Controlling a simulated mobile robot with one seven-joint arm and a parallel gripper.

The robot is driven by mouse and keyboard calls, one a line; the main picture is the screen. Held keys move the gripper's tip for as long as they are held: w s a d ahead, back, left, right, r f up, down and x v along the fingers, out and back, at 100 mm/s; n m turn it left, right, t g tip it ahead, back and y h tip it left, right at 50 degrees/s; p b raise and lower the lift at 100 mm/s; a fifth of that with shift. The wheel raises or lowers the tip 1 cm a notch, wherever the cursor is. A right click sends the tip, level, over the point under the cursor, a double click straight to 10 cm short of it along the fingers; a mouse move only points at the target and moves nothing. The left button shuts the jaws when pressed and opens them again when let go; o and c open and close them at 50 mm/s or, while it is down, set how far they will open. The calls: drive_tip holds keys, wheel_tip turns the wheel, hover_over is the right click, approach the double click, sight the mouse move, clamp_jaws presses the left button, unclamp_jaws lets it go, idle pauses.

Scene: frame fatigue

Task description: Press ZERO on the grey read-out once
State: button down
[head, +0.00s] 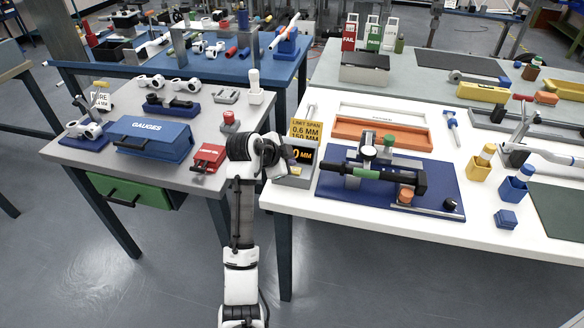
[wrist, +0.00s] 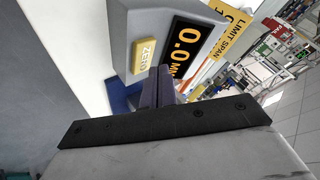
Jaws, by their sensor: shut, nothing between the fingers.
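The grey read-out (wrist: 118,22) fills the upper middle of the wrist view. Its yellow ZERO button (wrist: 145,56) and dark display (wrist: 186,45), reading 0.0 MM in orange, face my gripper. My gripper (wrist: 165,74) is shut and empty, its fingertips close beside the button and in front of the display's lower end. I cannot tell whether they touch the read-out. In the head view the read-out (head: 294,180) stands at the left edge of the white table, partly hidden by my gripper (head: 283,168) and wrist. The button is hidden there.
A yellow limit-span sign (head: 305,130) stands behind the read-out. A blue mat (head: 335,190) with a clamped black and green tool lies to its right on the white table (head: 400,232). A red box (head: 208,158) and blue GAUGES case (head: 150,140) sit on the grey table at left.

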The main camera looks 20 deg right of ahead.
drive_tip(key=shift+r+p, duration=1.75)
drive_tip(key=shift+r, duration=0.8)
drive_tip(key=shift+f, duration=0.1)
